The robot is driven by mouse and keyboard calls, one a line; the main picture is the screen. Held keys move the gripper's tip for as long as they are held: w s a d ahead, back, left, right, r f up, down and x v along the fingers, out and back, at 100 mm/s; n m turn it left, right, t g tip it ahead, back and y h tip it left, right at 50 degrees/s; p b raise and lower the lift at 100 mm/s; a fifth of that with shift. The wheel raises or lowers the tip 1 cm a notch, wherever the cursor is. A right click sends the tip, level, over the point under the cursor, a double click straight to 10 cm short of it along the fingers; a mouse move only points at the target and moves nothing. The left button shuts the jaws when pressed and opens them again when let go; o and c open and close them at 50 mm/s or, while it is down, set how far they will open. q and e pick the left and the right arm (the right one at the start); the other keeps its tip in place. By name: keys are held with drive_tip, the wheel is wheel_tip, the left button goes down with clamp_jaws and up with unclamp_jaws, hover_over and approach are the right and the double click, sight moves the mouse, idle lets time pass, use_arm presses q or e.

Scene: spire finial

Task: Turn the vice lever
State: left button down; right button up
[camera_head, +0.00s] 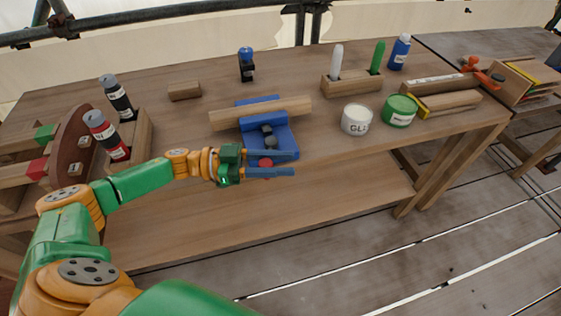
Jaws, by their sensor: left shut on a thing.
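The blue vice (276,137) stands near the front edge of the wooden workbench, with a long wooden piece (262,112) lying across its top. A red knob (265,162), seemingly the end of the vice lever, shows at the vice's front. My left gripper (280,164) reaches in from the left, with its blue fingers on either side of the knob, shut on the lever. The fingers and the vice's front hide the rest of the lever. My right gripper is not in view.
A white tub (356,119) and a green tub (399,111) stand right of the vice. A wooden holder (352,87) with markers is behind them. Bottles in a wooden rack (138,138) stand at left, and a small wooden block (184,91) lies behind.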

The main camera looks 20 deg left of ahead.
use_arm(q)
drive_tip(key=c, duration=0.5)
unclamp_jaws()
drive_tip(key=shift+r, duration=0.1)
drive_tip(key=s+d+r+p, duration=0.1)
drive_tip(key=s+d+r, duration=0.1)
drive_tip(key=s+r, duration=0.4)
drive_tip(key=s+d+r+p, duration=0.1)
drive_tip(key=s+d+r, duration=0.1)
drive_tip(key=s+r, duration=0.4)
drive_tip(key=shift+s+d+r, duration=0.35)
drive_tip(key=shift+s+r, duration=0.05)
drive_tip(key=shift+s, duration=0.2)
